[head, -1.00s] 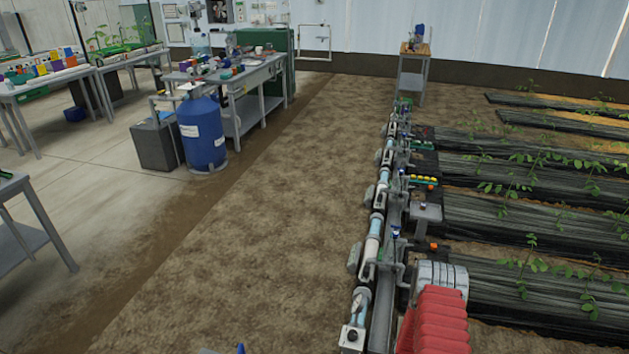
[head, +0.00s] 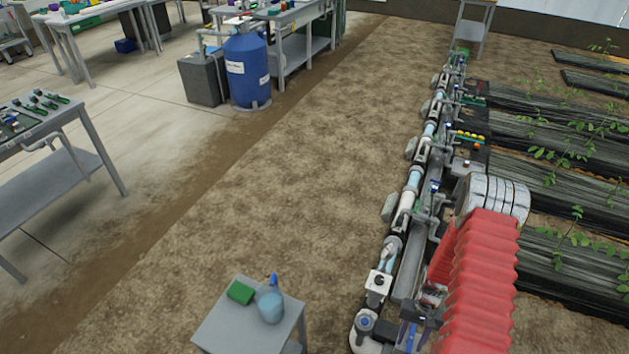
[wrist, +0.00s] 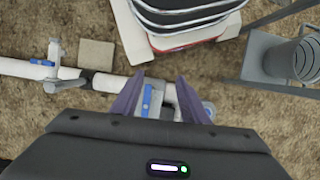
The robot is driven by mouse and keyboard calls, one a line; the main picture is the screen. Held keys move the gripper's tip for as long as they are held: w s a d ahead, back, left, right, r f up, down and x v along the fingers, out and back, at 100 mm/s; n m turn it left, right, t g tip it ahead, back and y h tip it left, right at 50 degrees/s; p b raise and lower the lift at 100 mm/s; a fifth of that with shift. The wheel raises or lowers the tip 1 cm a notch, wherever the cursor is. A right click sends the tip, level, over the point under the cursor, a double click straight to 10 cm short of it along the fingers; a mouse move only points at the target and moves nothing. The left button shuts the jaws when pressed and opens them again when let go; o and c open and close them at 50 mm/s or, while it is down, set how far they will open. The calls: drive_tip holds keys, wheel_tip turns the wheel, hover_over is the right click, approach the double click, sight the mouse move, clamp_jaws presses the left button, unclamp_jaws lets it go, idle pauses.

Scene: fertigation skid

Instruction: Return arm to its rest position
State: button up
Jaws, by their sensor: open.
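My gripper (wrist: 160,97) shows in the wrist view with its two purple fingers apart and nothing held between them. Below it, a white pipe (wrist: 108,84) runs across the soil, and a blue-and-white fitting (wrist: 150,98) shows in the gap between the fingers. I cannot tell how far beneath the fingertips the fitting lies. In the head view, my arm's red ribbed sleeve (head: 482,285) and its white ribbed section (head: 493,195) stand at the lower right, beside the pipe line (head: 405,205).
A small grey table (head: 240,325) with a green block (head: 240,292) and a blue jug (head: 270,306) stands at bottom centre. A blue tank (head: 247,72) stands farther back. Covered plant beds (head: 560,190) lie right. Bare soil between tank and pipe line is clear.

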drive_tip(key=w+a+r+n+t, duration=0.1)
drive_tip(key=a+r, duration=0.2)
drive_tip(key=r, duration=1.3)
drive_tip(key=w+a+r+n, duration=0.1)
drive_tip(key=a+r, duration=0.2)
drive_tip(key=r, duration=1.2)
drive_tip(key=s+a+r+n+t, duration=0.1)
drive_tip(key=s+a+r+t, duration=0.1)
drive_tip(key=r, duration=0.7)
drive_tip(key=s+a+r+n+t+h, duration=0.1)
drive_tip(key=s+a+r+t, duration=0.2)
drive_tip(key=r, duration=0.6)
drive_tip(key=s+a+r+t, duration=0.2)
drive_tip(key=s+a+r, duration=0.3)
drive_tip(key=r, duration=0.4)
drive_tip(key=shift+r+n+t, duration=0.4)
drive_tip(key=shift+c, duration=0.3)
